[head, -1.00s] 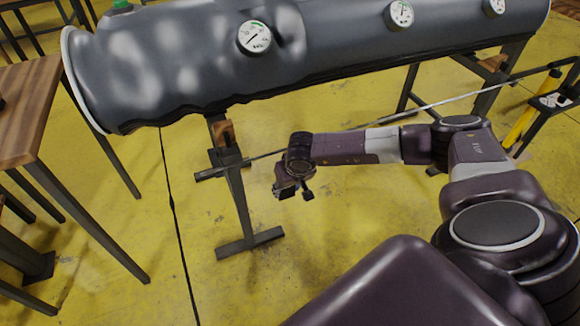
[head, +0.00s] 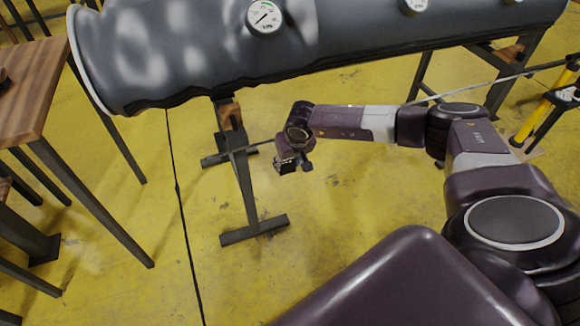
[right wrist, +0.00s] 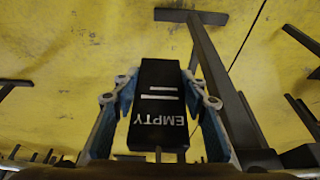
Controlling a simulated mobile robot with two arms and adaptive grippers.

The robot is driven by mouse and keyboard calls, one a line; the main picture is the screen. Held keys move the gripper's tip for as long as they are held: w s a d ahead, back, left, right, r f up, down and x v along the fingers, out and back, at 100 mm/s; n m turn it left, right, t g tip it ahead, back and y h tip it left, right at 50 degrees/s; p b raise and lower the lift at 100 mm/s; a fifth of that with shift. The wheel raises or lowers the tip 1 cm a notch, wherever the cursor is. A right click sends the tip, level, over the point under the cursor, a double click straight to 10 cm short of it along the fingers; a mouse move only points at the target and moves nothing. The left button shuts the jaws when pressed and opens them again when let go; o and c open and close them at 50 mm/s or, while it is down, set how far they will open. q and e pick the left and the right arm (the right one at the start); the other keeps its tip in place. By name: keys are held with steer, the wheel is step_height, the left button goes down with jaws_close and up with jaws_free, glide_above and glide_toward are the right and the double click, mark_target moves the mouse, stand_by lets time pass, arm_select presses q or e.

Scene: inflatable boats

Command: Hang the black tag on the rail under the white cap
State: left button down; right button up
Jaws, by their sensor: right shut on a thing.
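My right gripper (head: 293,166) hangs in front of the metal stand under the grey inflatable tube, well above the yellow floor. It is shut on the black tag (right wrist: 158,105), a flat black rectangle with white lines and the word EMPTY, seen between the two fingers in the right wrist view. In the head view the tag is too small to make out clearly. A thin grey rail (head: 470,88) runs behind my right arm, partly hidden by it. My left gripper is not in view.
The grey tube (head: 190,50) with white round gauges (head: 265,17) lies across the top. A dark stand (head: 243,185) with a wide foot is close beside the gripper. A wooden table (head: 35,90) stands at left. Floor at lower centre is open.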

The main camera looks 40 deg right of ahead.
steer(key=shift+w+d+b, duration=0.15)
steer(key=shift+w+b, duration=0.25)
steer(key=shift+w, duration=0.3)
arm_select(q)
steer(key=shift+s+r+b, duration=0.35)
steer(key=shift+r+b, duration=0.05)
steer(key=shift+b, duration=0.15)
arm_select(e)
steer(key=shift+f, duration=0.85)
steer(key=o, duration=1.4)
steer(key=shift+c, duration=0.2)
